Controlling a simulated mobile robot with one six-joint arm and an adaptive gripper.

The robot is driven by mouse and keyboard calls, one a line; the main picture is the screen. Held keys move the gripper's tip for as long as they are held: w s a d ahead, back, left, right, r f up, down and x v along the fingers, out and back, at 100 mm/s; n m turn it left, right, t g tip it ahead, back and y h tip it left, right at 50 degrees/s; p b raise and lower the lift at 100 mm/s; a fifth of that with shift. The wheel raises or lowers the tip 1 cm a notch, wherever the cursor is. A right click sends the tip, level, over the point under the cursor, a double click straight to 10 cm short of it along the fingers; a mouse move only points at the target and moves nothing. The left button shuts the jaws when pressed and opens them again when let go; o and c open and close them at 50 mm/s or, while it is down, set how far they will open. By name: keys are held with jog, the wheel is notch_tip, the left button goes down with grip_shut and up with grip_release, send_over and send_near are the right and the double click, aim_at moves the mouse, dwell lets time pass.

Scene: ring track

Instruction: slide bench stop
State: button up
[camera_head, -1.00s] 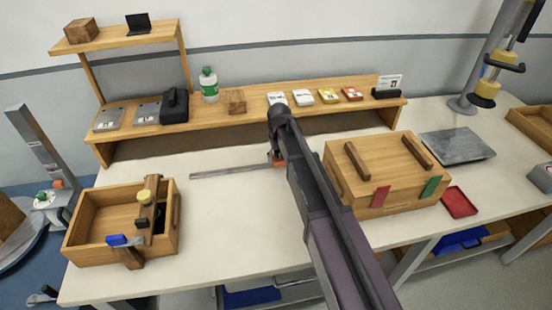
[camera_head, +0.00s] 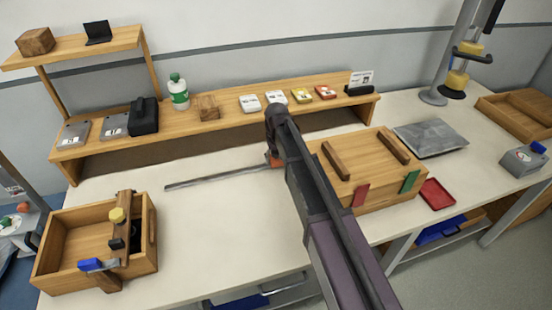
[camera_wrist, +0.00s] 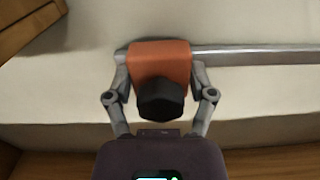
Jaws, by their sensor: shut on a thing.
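The bench stop is an orange block with a black knob (camera_wrist: 160,68), seated on a thin grey metal rail (camera_wrist: 255,54). In the head view the orange stop (camera_head: 273,161) shows at the right end of the visible rail (camera_head: 215,179), partly hidden by my arm. My gripper (camera_wrist: 161,92) has one finger on each side of the orange block and is shut on it. The rail runs along the white bench top in front of the wooden shelf.
A wooden box with two handles (camera_head: 375,193) stands close to the right of my arm. An open wooden tray with tools (camera_head: 57,275) is at the left. The low wooden shelf (camera_head: 225,125) runs behind.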

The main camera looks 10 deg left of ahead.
jog(key=o, duration=1.3)
jog(key=shift+w+d, duration=0.25)
jog(key=shift+w, duration=0.2)
jog(key=shift+c, duration=0.2)
jog(key=shift+s+a, duration=0.1)
jog(key=shift+s, duration=0.1)
